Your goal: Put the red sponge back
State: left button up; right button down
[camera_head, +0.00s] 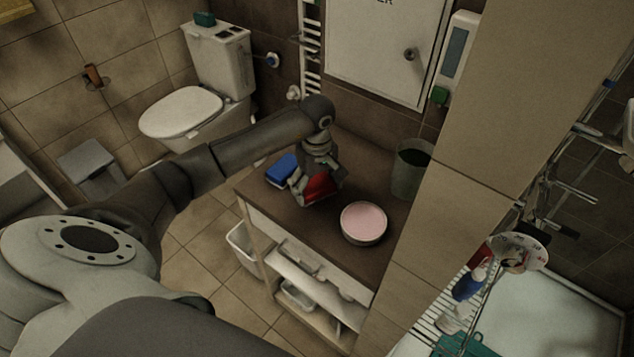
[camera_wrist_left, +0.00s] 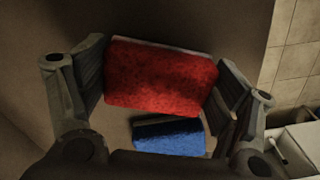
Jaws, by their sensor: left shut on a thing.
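The red sponge (camera_head: 321,187) is between the fingers of my left gripper (camera_head: 316,190), over the brown counter top (camera_head: 300,222). In the left wrist view the red sponge (camera_wrist_left: 160,77) fills the gap between both fingers of my left gripper (camera_wrist_left: 162,88), which is shut on it. I cannot tell whether the sponge touches the counter. A blue sponge (camera_head: 282,170) lies on the counter just left of the gripper. It also shows in the left wrist view (camera_wrist_left: 168,137), partly covered by the red sponge. My right gripper is not in view.
A grey-green bucket (camera_head: 410,172) stands at the counter's right back. A tiled wall (camera_head: 470,120) bounds the right side. A toilet (camera_head: 185,112) stands behind left.

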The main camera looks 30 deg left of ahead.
pick_arm(q)
jog(key=shift+f, duration=0.45)
jog(key=o, duration=0.7)
jog(key=shift+r, duration=0.1)
jog(key=shift+c, duration=0.2)
jog(key=shift+o, duration=0.6)
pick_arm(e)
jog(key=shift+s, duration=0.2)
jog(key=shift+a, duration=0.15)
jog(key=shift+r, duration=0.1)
